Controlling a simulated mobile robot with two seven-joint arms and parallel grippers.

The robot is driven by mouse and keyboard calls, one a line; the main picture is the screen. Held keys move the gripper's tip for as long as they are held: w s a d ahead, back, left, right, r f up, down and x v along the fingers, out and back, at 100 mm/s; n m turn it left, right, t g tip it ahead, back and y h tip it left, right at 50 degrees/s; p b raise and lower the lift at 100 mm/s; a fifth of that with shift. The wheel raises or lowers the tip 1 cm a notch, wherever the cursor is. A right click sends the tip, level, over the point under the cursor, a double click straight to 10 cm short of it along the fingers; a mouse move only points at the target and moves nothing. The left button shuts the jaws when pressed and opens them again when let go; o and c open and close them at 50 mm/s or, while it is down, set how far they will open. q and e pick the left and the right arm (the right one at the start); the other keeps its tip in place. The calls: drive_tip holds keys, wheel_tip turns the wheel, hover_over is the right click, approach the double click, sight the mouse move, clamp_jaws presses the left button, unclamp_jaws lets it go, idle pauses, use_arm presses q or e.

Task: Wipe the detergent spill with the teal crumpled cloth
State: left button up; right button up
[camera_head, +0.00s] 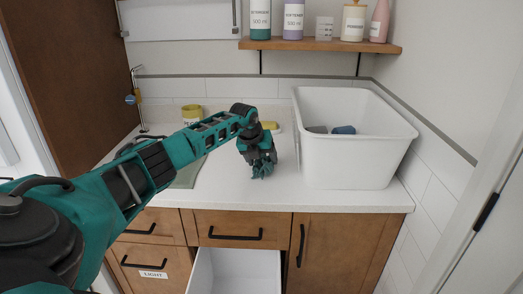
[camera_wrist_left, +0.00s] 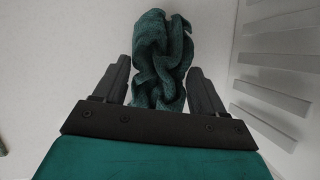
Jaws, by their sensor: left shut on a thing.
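My left gripper (camera_head: 258,158) reaches in over the white counter (camera_head: 230,190), pointing down. It is shut on the teal crumpled cloth (camera_head: 262,171), which hangs at the counter surface; I cannot tell if it touches. In the left wrist view the cloth (camera_wrist_left: 163,60) is a dark teal knotted bundle between the two black fingers of the gripper (camera_wrist_left: 160,85). I cannot make out the detergent spill in either view; the cloth or arm may hide it. My right gripper is not in view.
A large white tub (camera_head: 350,160) with dark items stands right of the gripper. A yellow cup (camera_head: 192,113) and a grey-green mat (camera_head: 188,174) are to the left. A drawer (camera_head: 235,272) is open below. A shelf (camera_head: 320,46) with bottles hangs above. The front counter is clear.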

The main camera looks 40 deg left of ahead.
use_arm(q)
drive_tip(key=shift+s+d, duration=0.4)
drive_tip(key=shift+s, duration=0.15)
drive_tip(key=shift+s+a+f, duration=0.2)
drive_tip(key=shift+s+a, duration=1.2)
drive_tip(key=shift+a, duration=0.25)
drive_tip(key=shift+s+a+r, duration=0.1)
drive_tip(key=shift+s+a, duration=0.85)
drive_tip(key=shift+a, duration=0.25)
drive_tip(key=shift+w+d+r, duration=0.1)
drive_tip(key=shift+w+d, duration=1.2)
drive_tip(key=shift+d, duration=0.2)
drive_tip(key=shift+w+d+f, duration=0.2)
drive_tip(key=shift+w+d, duration=0.9)
drive_tip(key=shift+d, duration=0.3)
drive_tip(key=shift+w+r, duration=0.1)
drive_tip(key=shift+r, duration=3)
